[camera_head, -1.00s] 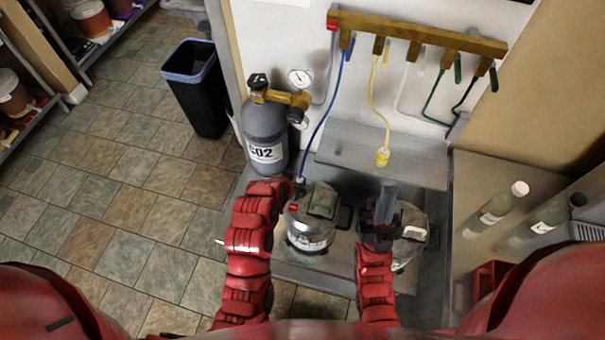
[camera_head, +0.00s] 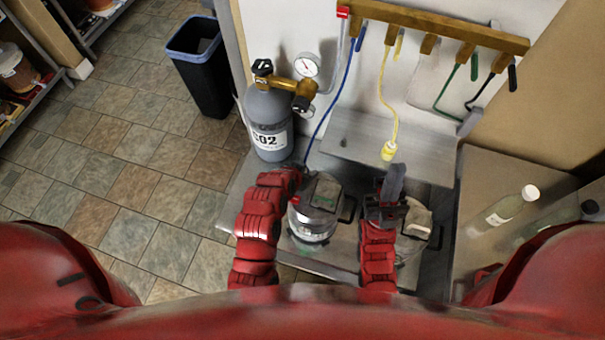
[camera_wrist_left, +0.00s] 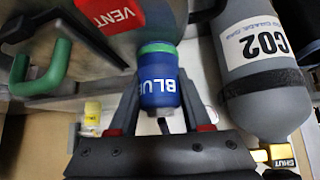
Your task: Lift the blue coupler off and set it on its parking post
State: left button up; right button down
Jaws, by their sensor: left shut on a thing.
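The blue coupler (camera_wrist_left: 160,90) is lettered BLUE and has a green ring at one end. In the left wrist view it sits between the fingers of my left gripper (camera_wrist_left: 158,115), which is shut on it. It meets the metal keg there; I cannot tell whether it is seated or just free. In the head view my left gripper (camera_head: 298,172) is at the left keg (camera_head: 316,222) and mostly hides the coupler. The blue hose (camera_head: 322,122) runs down to it. My right gripper (camera_head: 388,203) is over the right keg (camera_head: 415,222); its jaws are unclear. I cannot make out the parking post for certain.
A grey CO2 cylinder (camera_head: 270,125) with gauge stands left of the kegs. A wooden rail (camera_head: 440,28) holds several hoses; the yellow coupler (camera_head: 388,150) hangs over a grey shelf (camera_head: 350,155). Bottles (camera_head: 505,208) stand at right. A black bin (camera_head: 203,75) is at left.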

pick_arm(q)
jog(key=shift+c, duration=1.2)
grip_shut()
jog(key=shift+r, duration=0.1)
